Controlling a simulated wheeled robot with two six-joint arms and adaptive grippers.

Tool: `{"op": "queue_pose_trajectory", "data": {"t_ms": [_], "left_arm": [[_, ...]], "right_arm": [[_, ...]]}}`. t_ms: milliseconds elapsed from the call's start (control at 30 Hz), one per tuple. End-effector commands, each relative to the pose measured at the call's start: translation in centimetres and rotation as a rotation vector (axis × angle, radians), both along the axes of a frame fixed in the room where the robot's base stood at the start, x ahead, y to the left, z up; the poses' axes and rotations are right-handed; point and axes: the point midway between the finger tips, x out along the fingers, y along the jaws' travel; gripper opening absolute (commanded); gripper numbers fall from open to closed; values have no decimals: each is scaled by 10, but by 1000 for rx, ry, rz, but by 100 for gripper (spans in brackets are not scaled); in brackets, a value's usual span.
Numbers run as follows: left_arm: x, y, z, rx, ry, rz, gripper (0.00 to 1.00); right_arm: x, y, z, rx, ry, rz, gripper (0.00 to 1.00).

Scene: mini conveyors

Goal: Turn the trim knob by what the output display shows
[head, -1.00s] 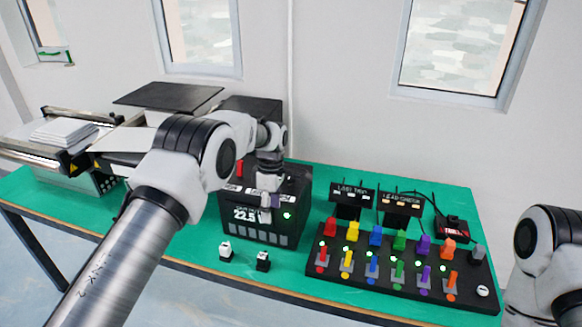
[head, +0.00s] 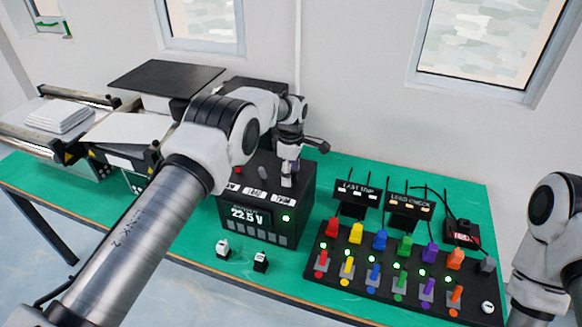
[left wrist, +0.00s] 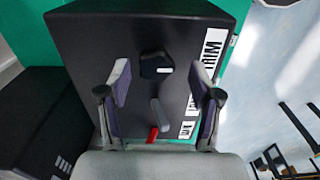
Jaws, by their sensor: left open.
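The black power box (head: 303,199) stands on the green bench. Its output display (head: 247,214) reads 22.5 V, with a green light to its right. Top labels include LOAD and TRIM. In the left wrist view the trim knob (left wrist: 155,66) is a dark, faceted knob with a white mark, beside the TRIM label. My left gripper (head: 288,178) is over the box's right part. Its open fingers (left wrist: 160,80) stand on either side of the knob, with visible gaps; contact cannot be told. The knob is hidden by the gripper in the head view. My right gripper is out of view.
A grey lever (left wrist: 158,113) and a red control (left wrist: 152,134) lie near the trim knob. Two small blocks (head: 222,249) (head: 261,262) stand before the box. A switch panel (head: 330,281) with coloured levers and two small signs (head: 355,190) (head: 409,206) are at right.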

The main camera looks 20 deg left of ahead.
Motion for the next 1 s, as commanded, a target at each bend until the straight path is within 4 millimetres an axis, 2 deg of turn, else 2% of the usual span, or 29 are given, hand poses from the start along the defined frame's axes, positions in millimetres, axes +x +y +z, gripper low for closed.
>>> {"op": "queue_pose_trajectory", "data": {"t_ms": [267,367,433,467,767,1000], "left_arm": [[0,0,-6,0,-1,0,64],[0,0,-6,0,-1,0,32],[0,0,-6,0,1,0,8],[0,0,-6,0,1,0,4],[-1,0,-9,0,4,-11,4],[-2,0,-12,0,6,-89,4]], "right_arm": [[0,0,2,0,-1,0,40],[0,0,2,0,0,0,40],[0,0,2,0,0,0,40],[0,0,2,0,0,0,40],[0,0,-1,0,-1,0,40],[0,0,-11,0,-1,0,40]]}}
